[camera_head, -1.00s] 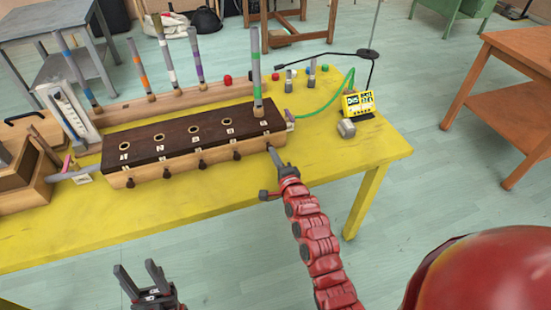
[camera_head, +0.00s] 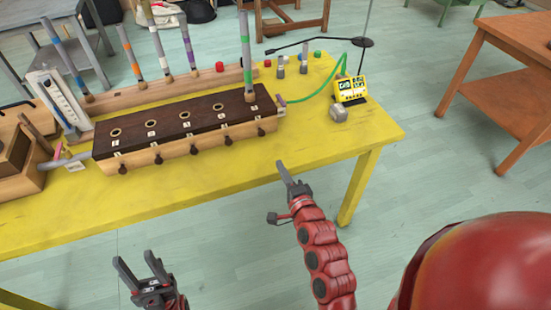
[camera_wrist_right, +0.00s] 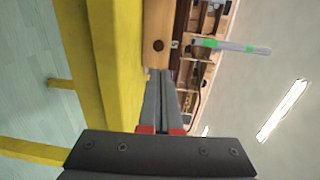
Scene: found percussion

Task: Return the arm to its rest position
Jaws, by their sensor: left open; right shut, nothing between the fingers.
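My right gripper (camera_head: 282,168) is shut and empty, above the front edge of the yellow table (camera_head: 300,145) and apart from the wooden box. In the right wrist view its two fingers (camera_wrist_right: 163,105) lie together with nothing between them. My red right arm (camera_head: 322,250) reaches up from the bottom of the head view. My left gripper (camera_head: 138,264) is open and empty, low in front of the table. The long wooden box (camera_head: 200,142) has a dark top with round holes. A grey tube with green bands (camera_head: 245,55) stands upright at its right end.
Several banded tubes (camera_head: 132,52) stand in a wooden rail behind the box. A yellow device (camera_head: 350,88) and a grey cylinder (camera_head: 338,114) are at the table's right. A brown table (camera_head: 515,60) stands further right. The floor (camera_head: 430,180) between the tables is clear.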

